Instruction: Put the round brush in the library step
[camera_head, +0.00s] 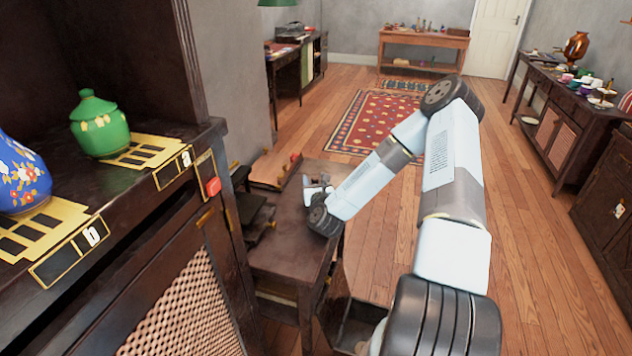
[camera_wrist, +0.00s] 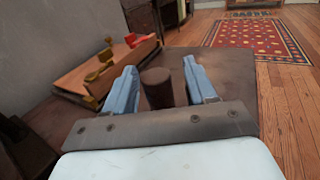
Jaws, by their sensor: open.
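A dark brown upright cylinder (camera_wrist: 157,90), which looks like the round brush or its handle, stands on the dark table between my fingers in the wrist view. My gripper (camera_wrist: 159,64) is open, with one blue-grey finger on each side of the cylinder and gaps on both sides. In the head view my gripper (camera_head: 317,188) is low over the table; the brush cannot be made out there. A dark open box-like piece (camera_head: 338,302) on the floor below the table's front may be the library step; I cannot tell for sure. My arm hides part of it.
The dark table (camera_head: 290,245) carries a wooden tray (camera_wrist: 78,78) with brass and red pieces beyond my fingers at left. Wooden floor (camera_head: 545,260) lies clear at right.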

